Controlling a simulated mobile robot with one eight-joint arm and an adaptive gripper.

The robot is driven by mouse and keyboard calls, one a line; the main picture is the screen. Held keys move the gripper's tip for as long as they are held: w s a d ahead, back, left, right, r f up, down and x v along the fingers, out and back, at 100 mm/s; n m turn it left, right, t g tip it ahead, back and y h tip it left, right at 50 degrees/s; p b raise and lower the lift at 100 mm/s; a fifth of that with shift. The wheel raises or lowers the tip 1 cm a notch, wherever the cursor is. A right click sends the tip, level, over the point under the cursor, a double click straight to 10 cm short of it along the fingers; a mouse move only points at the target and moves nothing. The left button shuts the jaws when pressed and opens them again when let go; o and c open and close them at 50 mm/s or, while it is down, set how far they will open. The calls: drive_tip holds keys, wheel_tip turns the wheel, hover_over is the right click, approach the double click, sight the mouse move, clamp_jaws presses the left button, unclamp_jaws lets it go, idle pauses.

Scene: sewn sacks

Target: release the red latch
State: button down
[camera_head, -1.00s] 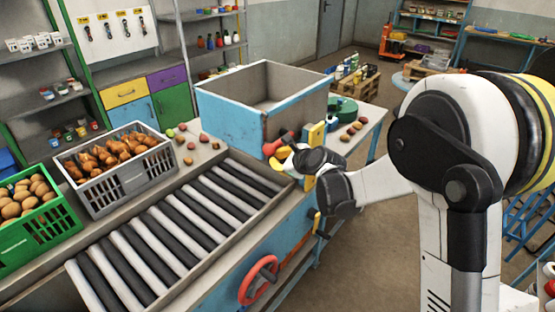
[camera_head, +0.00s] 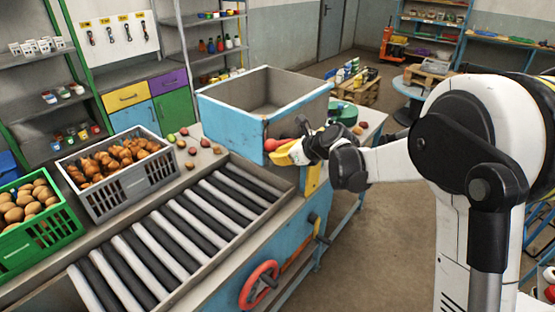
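A red part (camera_head: 275,145), which looks like the red latch, shows at the lower front corner of the blue open-topped bin (camera_head: 231,124). Only its rounded end is clear; the rest is behind my gripper. My gripper (camera_head: 285,155) is right at it, with a yellow tip just below and to the right of the red part. I cannot tell whether they touch. The dark fingers and wrist cover the area, so whether the gripper is open or shut is unclear.
A roller conveyor (camera_head: 175,235) runs in front of the bin. A red handwheel (camera_head: 260,287) is on the bench front. A grey crate (camera_head: 118,180) of brown items and a green crate (camera_head: 40,238) of round items stand at left.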

drive_tip(key=shift+w+d+r+m+g+y, duration=0.25)
drive_tip(key=shift+r+m+g+y, duration=0.3)
drive_tip(key=shift+r, duration=0.3)
drive_tip(key=shift+w+d+r+m+g+y, duration=0.2)
drive_tip(key=shift+w+r+m+g+y, duration=0.25)
drive_tip(key=shift+r, duration=0.45)
drive_tip(key=shift+w+d+r+m+g+y, duration=0.2)
drive_tip(key=shift+r+m+g+y, duration=0.4)
drive_tip(key=shift+r, duration=0.25)
wheel_tip(320, 180, down, 4)
drive_tip(key=s+b, duration=0.1)
drive_tip(key=b, duration=0.2)
drive_tip(key=s+p+v, duration=0.1)
drive_tip(key=v, duration=0.9)
drive_tip(key=shift+a+r, duration=0.2)
drive_tip(key=shift+r, duration=0.2)
